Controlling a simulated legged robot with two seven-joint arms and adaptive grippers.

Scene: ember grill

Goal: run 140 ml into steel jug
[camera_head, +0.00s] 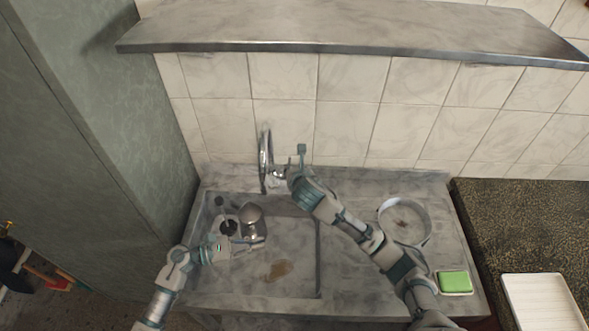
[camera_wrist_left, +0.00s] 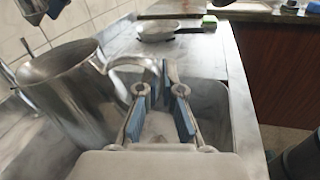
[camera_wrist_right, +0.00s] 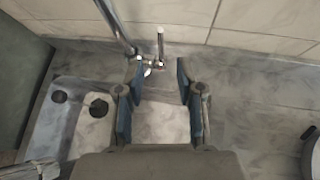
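The steel jug (camera_head: 251,213) is in the sink area at the left, just below the tap spout (camera_head: 264,178) in the head view. It fills the left of the left wrist view (camera_wrist_left: 70,95). My left gripper (camera_head: 255,242) is closed around the jug's handle (camera_wrist_left: 130,62). The jug's inside and base are mostly hidden, and no water stream shows. The tap's upright lever (camera_head: 301,152) stands right of the spout. My right gripper (camera_wrist_right: 157,88) is open and empty; in its wrist view the lever (camera_wrist_right: 160,42) stands ahead, between its fingers.
The sink basin (camera_head: 300,255) has dark drain holes and a brown stain. A round white pan (camera_head: 405,222) and a green sponge (camera_head: 455,282) lie right of it. A shelf (camera_head: 350,42) hangs above, and a tall green cabinet (camera_head: 110,130) stands left.

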